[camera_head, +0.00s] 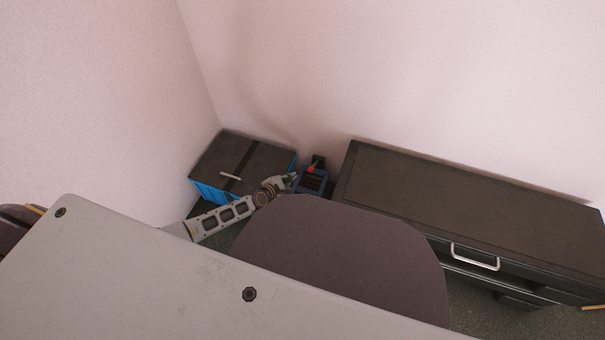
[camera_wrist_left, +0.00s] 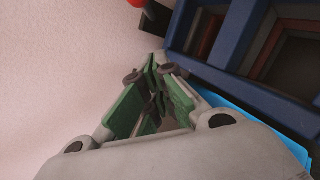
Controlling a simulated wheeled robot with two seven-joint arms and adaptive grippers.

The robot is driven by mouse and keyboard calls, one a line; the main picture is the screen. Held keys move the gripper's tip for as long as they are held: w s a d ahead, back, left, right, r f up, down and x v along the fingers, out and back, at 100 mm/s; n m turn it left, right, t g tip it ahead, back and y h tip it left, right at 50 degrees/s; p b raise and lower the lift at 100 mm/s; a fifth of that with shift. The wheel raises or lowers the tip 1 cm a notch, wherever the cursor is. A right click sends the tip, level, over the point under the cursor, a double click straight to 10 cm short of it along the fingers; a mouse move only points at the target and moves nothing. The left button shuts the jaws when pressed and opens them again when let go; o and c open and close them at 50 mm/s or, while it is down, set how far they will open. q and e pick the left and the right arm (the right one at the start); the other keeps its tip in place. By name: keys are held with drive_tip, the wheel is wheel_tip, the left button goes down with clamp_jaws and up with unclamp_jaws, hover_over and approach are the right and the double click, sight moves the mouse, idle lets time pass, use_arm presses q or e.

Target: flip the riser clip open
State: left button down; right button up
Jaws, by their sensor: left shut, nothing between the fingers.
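A blue rack-like frame (camera_head: 311,184) with dark slots stands on the floor near the wall, and its blue bars fill the upper right of the left wrist view (camera_wrist_left: 236,37). A red ball (camera_head: 311,169) sits at its top beside a black upright piece (camera_head: 318,160); I cannot tell which part is the riser clip. My left gripper (camera_head: 291,177) is at the left side of the frame. In the left wrist view its green-padded fingers (camera_wrist_left: 154,68) are shut and empty, with the black piece (camera_wrist_left: 155,18) beyond the tips. My right gripper is not in view.
A blue box with a dark top (camera_head: 215,163) stands left of the frame, in the corner. A long dark cabinet (camera_head: 480,205) with a handle stands to the right. A grey tabletop (camera_head: 150,275) and a rounded dark panel (camera_head: 340,250) fill the foreground.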

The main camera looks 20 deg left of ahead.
sight(314, 165)
use_arm(q)
drive_tip(key=shift+b+x, duration=1.1)
drive_tip(key=shift+x, duration=0.95)
drive_tip(key=shift+d, duration=0.2)
drive_tip(key=shift+w+d+r, duration=0.15)
drive_tip(key=shift+d+r, duration=0.2)
drive_tip(key=shift+d, duration=0.1)
drive_tip(key=shift+d+r, duration=0.1)
drive_tip(key=shift+d, duration=0.05)
drive_tip(key=shift+w+d+r+p, duration=0.2)
drive_tip(key=shift+d+r+p, duration=0.1)
drive_tip(key=shift+d, duration=0.15)
drive_tip(key=shift+w+d+r+p, duration=0.15)
drive_tip(key=shift+d+r+p, duration=0.1)
drive_tip(key=shift+d, duration=0.15)
